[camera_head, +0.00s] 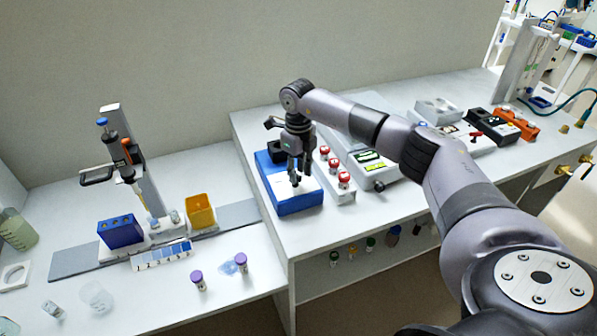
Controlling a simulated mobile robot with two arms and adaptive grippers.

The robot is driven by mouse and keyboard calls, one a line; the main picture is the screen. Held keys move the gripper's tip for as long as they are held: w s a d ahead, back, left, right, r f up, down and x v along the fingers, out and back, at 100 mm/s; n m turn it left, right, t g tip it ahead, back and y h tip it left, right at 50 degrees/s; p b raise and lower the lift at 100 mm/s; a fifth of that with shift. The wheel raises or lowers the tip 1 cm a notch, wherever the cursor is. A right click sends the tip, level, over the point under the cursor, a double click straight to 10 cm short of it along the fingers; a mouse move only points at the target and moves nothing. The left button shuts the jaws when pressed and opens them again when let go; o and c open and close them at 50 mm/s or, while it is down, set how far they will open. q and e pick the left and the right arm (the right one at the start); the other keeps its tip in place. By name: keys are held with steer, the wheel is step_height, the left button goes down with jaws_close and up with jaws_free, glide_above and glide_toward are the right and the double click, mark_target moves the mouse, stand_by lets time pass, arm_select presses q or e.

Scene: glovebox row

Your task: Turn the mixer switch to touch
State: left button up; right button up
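The mixer (295,205) is a blue box with a pale top panel and a black cup at its rear. It stands near the left front edge of the raised bench. My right gripper (298,172) points down over its panel and hides part of it, including the switch. The fingers look close together, but I cannot tell whether they are open or shut, or whether they touch the mixer. My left gripper is out of view.
A white rack with red-capped vials (344,180) stands close right of the mixer. A grey instrument (372,166) is beyond it. On the lower left bench are a pipetting stand (141,165), a yellow bin (200,210) and purple-capped vials (198,281).

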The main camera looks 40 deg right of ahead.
mark_target(298, 176)
step_height(298, 176, up, 11)
steer(key=shift+r, duration=0.2)
steer(key=shift+f, duration=0.1)
stand_by(0.5)
